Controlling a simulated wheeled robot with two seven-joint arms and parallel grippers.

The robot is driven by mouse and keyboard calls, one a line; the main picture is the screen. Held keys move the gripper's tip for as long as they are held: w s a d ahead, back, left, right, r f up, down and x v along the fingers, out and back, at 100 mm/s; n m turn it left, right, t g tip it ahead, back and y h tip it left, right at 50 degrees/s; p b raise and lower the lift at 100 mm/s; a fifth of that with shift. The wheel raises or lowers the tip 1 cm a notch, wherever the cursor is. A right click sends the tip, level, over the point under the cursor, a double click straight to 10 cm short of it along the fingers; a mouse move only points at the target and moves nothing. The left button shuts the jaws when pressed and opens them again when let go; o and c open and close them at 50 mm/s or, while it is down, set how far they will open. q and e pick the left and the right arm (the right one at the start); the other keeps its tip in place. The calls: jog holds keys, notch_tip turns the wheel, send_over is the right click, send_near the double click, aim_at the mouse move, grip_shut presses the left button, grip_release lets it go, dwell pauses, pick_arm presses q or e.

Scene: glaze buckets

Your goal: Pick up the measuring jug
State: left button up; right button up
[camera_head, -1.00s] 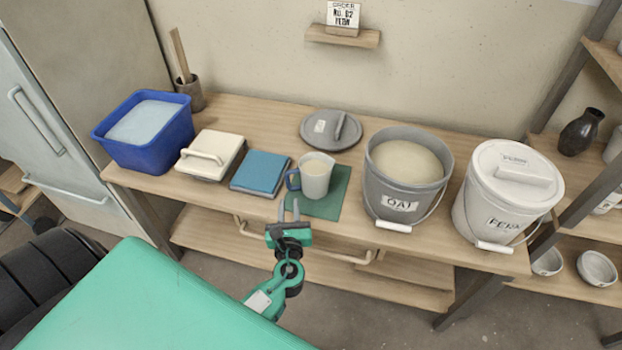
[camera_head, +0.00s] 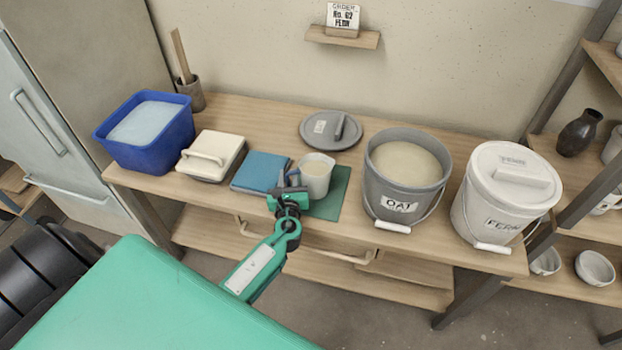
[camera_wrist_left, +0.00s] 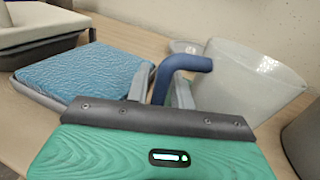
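The measuring jug (camera_head: 318,180) is pale grey with a blue handle and holds cream-coloured liquid. It stands upright on a green mat (camera_head: 335,200) on the bench. My left gripper (camera_head: 286,184) is at the jug's left side, by the handle. In the left wrist view the jug (camera_wrist_left: 250,80) is at the right, and its blue handle (camera_wrist_left: 186,62) reaches down between the fingers of my left gripper (camera_wrist_left: 160,90). The fingers look apart, one on each side of the handle. My right gripper is not in view.
A grey OAT bucket (camera_head: 392,205) stands close on the right, with a white FERN bucket (camera_head: 500,210) beyond. A grey lid (camera_head: 318,140) lies behind. A blue tub (camera_head: 170,140) stands at the far left.

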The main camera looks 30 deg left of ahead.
pick_arm(q)
grip_shut()
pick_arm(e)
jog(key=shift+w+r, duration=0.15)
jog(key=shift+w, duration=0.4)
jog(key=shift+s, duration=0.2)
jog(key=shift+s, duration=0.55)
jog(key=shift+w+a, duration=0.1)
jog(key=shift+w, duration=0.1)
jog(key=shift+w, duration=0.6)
pick_arm(q)
jog(key=shift+r, duration=0.1)
